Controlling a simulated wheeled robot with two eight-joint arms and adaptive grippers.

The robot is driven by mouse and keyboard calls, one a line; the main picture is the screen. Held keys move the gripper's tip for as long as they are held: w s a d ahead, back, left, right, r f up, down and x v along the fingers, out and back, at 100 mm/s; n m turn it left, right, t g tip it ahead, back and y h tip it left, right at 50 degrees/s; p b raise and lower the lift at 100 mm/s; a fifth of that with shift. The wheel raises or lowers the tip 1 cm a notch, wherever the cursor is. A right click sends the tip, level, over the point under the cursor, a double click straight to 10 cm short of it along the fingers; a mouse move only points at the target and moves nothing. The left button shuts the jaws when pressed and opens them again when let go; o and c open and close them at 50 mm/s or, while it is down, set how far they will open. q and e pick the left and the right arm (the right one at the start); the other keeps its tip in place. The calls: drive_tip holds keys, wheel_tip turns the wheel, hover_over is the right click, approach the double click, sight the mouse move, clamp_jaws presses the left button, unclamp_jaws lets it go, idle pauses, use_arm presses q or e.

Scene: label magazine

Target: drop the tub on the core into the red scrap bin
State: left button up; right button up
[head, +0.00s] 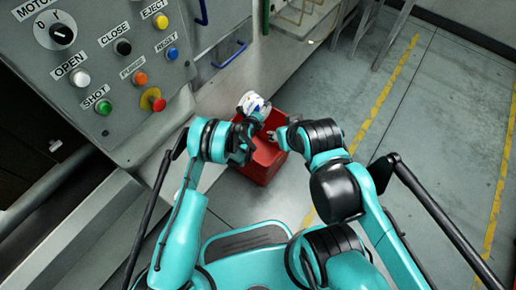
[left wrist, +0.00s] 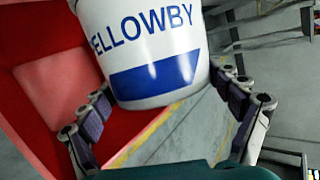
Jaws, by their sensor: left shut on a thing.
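The white tub (head: 254,103) with blue print is held up by my left gripper (head: 250,120). In the left wrist view the tub (left wrist: 150,50) shows the letters "ELLOWBY" and a blue block, between the fingers of my left gripper (left wrist: 165,115). The red scrap bin (head: 260,169) stands on the floor below, partly hidden by my arms. In the left wrist view the bin's red wall (left wrist: 25,85) is left of and behind the tub. My right gripper (head: 278,138) is above the bin's right side, too small to read its fingers.
A grey machine panel (head: 110,25) with labelled buttons and a red emergency stop (head: 153,100) is at the upper left. A blue handle (head: 229,56) sticks out near the tub. The grey floor (head: 420,150) on the right is open, with yellow lines.

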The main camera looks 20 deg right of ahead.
sight(262, 104)
use_arm(q)
drive_tip(key=shift+f+b, duration=0.35)
drive_tip(key=shift+f, duration=0.95)
drive_tip(key=o, duration=0.9)
drive_tip(key=shift+c, duration=0.2)
drive_tip(key=shift+r, duration=0.15)
wheel_tip(262, 104, up, 10)
drive_tip(key=shift+f, duration=0.1)
drive_tip(key=shift+s+f, duration=0.1)
